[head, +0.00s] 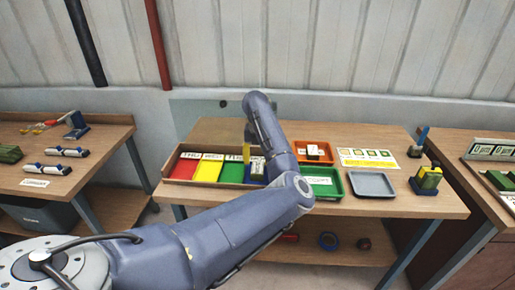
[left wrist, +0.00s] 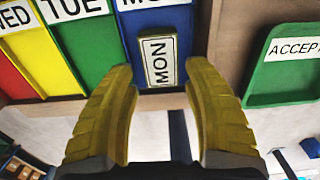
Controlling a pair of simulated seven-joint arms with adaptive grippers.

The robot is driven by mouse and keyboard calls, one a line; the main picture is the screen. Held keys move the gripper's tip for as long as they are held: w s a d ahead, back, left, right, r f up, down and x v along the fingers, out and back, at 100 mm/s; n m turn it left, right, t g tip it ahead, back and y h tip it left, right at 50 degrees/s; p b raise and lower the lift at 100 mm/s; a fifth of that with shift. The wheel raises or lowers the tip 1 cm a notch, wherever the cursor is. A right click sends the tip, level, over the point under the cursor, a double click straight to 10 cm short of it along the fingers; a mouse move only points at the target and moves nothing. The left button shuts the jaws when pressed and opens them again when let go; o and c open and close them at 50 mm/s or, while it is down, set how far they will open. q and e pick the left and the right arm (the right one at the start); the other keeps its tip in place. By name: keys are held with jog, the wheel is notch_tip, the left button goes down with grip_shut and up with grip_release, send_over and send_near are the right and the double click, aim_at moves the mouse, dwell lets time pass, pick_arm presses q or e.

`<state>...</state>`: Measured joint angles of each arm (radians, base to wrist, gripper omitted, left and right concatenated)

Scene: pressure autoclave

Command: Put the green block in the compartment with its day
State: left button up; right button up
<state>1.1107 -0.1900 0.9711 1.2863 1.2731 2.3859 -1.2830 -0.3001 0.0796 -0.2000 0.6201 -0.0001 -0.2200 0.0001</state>
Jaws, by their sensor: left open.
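A day tray (head: 166,166) has red, yellow, green and blue compartments; its labels include WED (left wrist: 15,16), TUE (left wrist: 75,8) and a partly cut-off one starting MO. A block with a white MON face (left wrist: 157,60) lies in the blue compartment (left wrist: 186,24). I cannot clearly tell its side colour. My left gripper (left wrist: 160,78) is open, its yellow fingers apart, with the block between and just beyond the tips. I cannot tell whether they touch it. The left gripper (head: 249,154) is partly hidden by my arm in the head view. My right gripper is out of view.
A green tray marked ACCEPT (left wrist: 263,78) is right of the day tray. An orange tray (head: 299,157) holds white-faced pieces. A grey tray (head: 371,184), a printed card (head: 366,159) and a blue holder with yellow-green pieces (head: 428,179) are farther right. A side table (head: 90,128) stands left.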

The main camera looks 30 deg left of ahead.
aim_at(257, 168)
pick_arm(q)
notch_tip(257, 168, up, 6)
jog(key=shift+r, duration=0.2)
dwell(0.4)
